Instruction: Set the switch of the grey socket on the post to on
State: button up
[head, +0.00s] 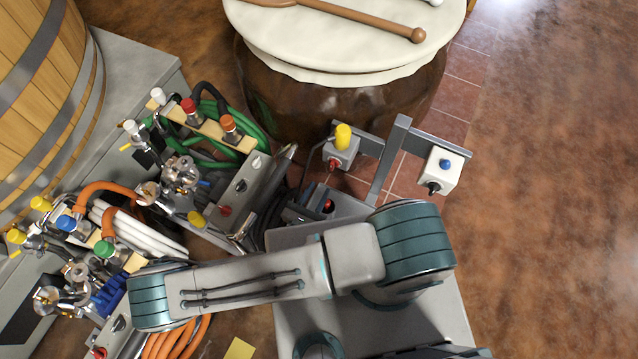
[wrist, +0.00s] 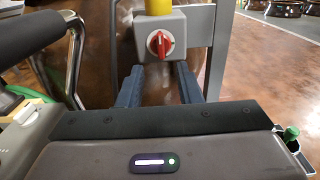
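The grey socket (head: 342,153) hangs on the left arm of the grey post (head: 387,165), with a yellow plug (head: 343,136) on top. Its red rotary switch (head: 333,165) faces the front. In the wrist view the grey socket (wrist: 178,22) is straight ahead, and the red switch (wrist: 160,43) has its handle close to upright on a white disc. My gripper (wrist: 159,70) is open and empty. Its two blue-grey fingers point at the socket, one on each side just below the switch, apparently not touching it. In the head view I cannot clearly make out the fingers.
A white socket (head: 440,170) with a blue plug and black switch hangs on the post's right arm. A big brown jar (head: 340,105) stands behind. Racks with hoses, taps and coloured plugs crowd the left. The floor (head: 560,200) at right is clear.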

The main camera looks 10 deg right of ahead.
aim_at(331, 169)
jog(key=shift+p+x, duration=0.45)
jog(key=shift+x, duration=3.4)
grip_shut()
jog(key=shift+f, duration=0.1)
